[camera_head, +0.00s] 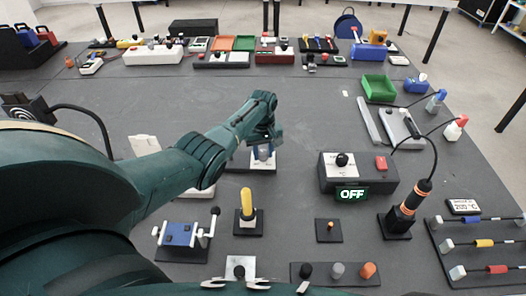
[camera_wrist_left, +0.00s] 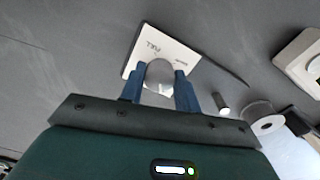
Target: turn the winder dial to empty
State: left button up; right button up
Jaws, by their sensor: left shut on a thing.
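The winder dial is a pale grey round knob (camera_wrist_left: 160,73) on a white plate (camera_wrist_left: 184,56). The plate reads "FULL" near its upper left edge in the left wrist view; another small mark to the right is too small to read. My left gripper (camera_wrist_left: 160,88) is shut on the knob, with a blue finger on each side. In the head view my left gripper (camera_head: 263,150) is over the white plate (camera_head: 266,165), near the table's middle. The knob's pointer is hidden, so I cannot tell its setting.
A control box (camera_head: 358,173) with an "OFF" sign stands to the right of the dial. A yellow-handled lever (camera_head: 246,203) and a blue device (camera_head: 180,234) stand nearer. A soldering-iron-like tool (camera_head: 409,205) stands at right. The table behind the dial is mostly clear.

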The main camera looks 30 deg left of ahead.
aim_at(263, 152)
pick_arm(q)
jog(key=n, duration=0.5)
jog(key=shift+n, duration=0.3)
jog(key=n, duration=0.9)
jog(key=shift+w+n, duration=0.1)
jog(key=shift+n, duration=2.6)
jog(key=o, duration=1)
jog(key=shift+r, duration=0.5)
notch_tip(263, 152, up, 12)
jog(key=shift+r, duration=0.15)
